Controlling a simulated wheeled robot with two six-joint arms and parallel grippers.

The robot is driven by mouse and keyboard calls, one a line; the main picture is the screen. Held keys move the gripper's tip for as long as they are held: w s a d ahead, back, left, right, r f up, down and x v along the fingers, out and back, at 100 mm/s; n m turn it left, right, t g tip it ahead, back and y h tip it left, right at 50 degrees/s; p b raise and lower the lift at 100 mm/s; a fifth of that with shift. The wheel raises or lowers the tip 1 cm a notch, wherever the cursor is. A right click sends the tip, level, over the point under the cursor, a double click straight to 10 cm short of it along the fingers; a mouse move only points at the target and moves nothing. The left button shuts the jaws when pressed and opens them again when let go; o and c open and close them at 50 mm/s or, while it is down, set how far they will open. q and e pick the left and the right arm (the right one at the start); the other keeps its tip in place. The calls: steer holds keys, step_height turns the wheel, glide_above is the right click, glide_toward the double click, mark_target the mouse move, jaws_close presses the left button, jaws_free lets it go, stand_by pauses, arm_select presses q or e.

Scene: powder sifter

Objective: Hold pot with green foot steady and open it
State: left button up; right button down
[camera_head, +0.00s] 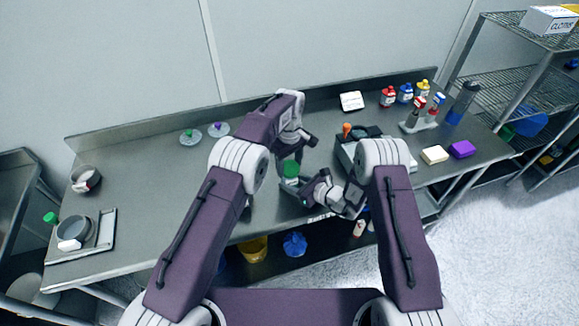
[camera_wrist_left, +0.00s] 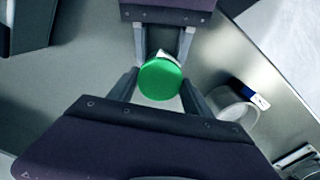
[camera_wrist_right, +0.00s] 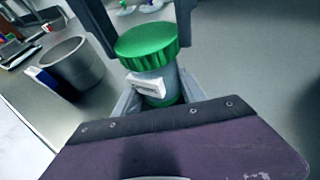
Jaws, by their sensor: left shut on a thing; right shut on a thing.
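The pot (camera_head: 291,180) stands near the middle of the table, between my two grippers. In the right wrist view it has a ridged green lid (camera_wrist_right: 147,44), a grey body with a white label (camera_wrist_right: 146,84) and a green foot (camera_wrist_right: 161,101). My left gripper (camera_head: 290,163) comes from above, shut on the lid; its fingers flank the lid in the left wrist view (camera_wrist_left: 160,90). My right gripper (camera_head: 293,188) comes from the side, shut on the body low down, near the foot (camera_wrist_right: 158,100). The lid sits on the body, and the pot looks upright.
A grey open cylinder (camera_wrist_right: 72,65) with a blue-and-white label stands close beside the pot. A grey device (camera_head: 346,153) is to the right. A tray (camera_head: 105,232) with a pan lies at the left end. The table's middle left is clear.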

mark_target(290, 167)
arm_select(q)
steer(key=shift+r, duration=0.3)
steer(key=shift+r, duration=1.9)
arm_select(e)
steer(key=c, duration=0.6)
jaws_free()
